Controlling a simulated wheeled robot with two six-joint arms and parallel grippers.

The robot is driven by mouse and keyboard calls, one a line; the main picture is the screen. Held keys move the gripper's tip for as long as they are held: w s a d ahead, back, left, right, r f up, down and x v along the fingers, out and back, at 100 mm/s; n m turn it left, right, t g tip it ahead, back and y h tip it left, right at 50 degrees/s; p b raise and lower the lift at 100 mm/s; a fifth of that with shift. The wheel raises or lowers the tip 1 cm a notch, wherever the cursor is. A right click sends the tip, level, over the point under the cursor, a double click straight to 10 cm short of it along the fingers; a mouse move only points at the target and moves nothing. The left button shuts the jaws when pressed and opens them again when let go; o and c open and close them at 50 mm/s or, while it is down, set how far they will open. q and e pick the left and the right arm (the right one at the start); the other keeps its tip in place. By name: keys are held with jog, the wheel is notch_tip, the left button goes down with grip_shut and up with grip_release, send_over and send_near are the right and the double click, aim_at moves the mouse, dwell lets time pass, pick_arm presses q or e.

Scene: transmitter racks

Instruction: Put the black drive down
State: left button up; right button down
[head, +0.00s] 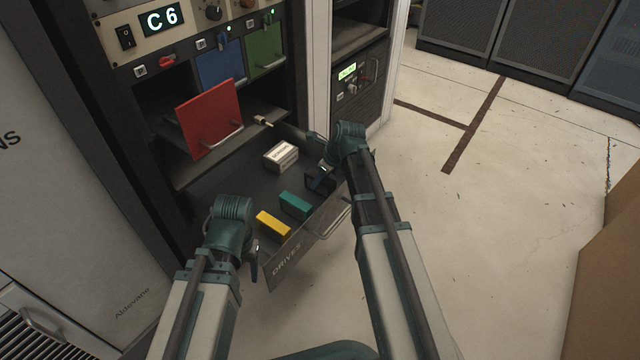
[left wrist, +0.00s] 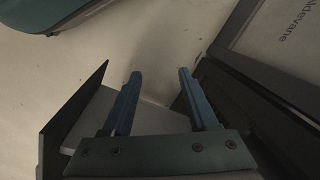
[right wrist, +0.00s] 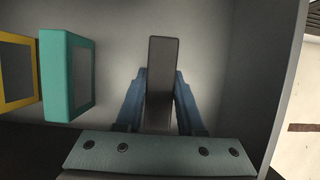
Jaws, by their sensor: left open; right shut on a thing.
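The black drive (right wrist: 161,75) stands between the fingers of my right gripper (right wrist: 160,98), which is shut on it. In the head view the black drive (head: 320,182) is at the right end of the open drawer marked DRIVES (head: 310,245), beside the teal drive (head: 295,205). Drawer walls surround it in the right wrist view; I cannot tell whether it touches the drawer floor. My left gripper (left wrist: 157,98) is open and empty, outside the drawer's front left corner.
A yellow drive (head: 273,225) lies in the drawer left of the teal one. A white labelled box (head: 281,156) sits farther back. Above, a red module (head: 208,118) with a handle sticks out of the rack, beside blue and green modules. Open floor lies to the right.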

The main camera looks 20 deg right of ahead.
jog(key=shift+f, duration=0.1)
jog(key=c, duration=0.5)
grip_release()
jog(key=shift+r, duration=0.3)
jog(key=p+v, duration=1.1)
jog(key=shift+s+d+r, duration=0.1)
jog(key=shift+r, duration=0.3)
